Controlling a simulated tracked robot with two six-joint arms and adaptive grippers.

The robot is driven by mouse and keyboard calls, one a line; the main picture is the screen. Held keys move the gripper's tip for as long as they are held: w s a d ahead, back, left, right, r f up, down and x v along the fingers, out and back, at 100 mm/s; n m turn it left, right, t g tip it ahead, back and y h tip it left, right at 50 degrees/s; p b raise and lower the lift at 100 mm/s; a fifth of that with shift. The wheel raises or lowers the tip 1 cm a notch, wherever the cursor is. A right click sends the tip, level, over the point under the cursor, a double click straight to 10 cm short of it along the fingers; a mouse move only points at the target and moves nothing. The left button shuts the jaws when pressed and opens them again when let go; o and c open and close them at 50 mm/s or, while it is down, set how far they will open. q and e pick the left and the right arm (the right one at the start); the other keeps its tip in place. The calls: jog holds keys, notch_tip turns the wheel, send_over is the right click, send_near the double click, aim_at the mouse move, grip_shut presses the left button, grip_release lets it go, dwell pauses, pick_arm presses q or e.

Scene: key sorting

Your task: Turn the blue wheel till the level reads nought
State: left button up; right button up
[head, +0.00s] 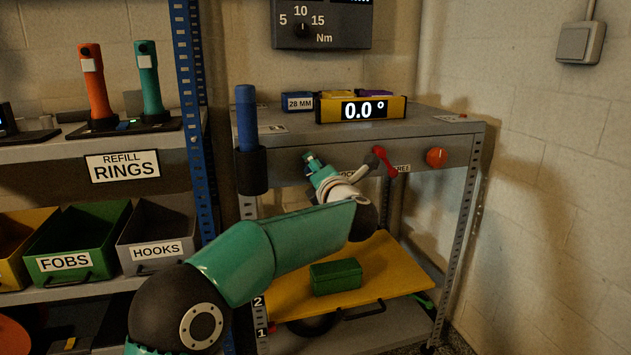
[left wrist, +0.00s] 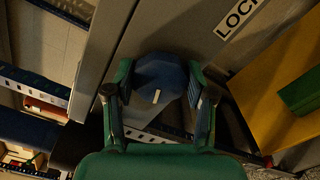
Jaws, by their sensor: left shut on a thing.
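The blue wheel (left wrist: 160,78) is on the front of the grey bench, with a small white mark on its face. My left gripper (left wrist: 159,92) is shut on it, one finger on each side. In the head view my left gripper (head: 313,163) is at the bench's front panel, and the wheel is mostly hidden there. The level (head: 388,108), a yellow box with a lit display, stands on the bench top and reads 0.0 °. My right gripper is in neither view.
Below, a green box (head: 336,276) lies on a yellow board (head: 392,262). Shelves with bins are at left.

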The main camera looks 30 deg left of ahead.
pick_arm(q)
jog(key=shift+f+n+b, duration=0.45)
jog(key=shift+n+b, duration=0.15)
jog(key=shift+n, duration=0.5)
jog(key=o, duration=1)
jog(key=shift+o, duration=0.8)
jog(key=shift+r, duration=0.25)
jog(key=shift+d, duration=0.1)
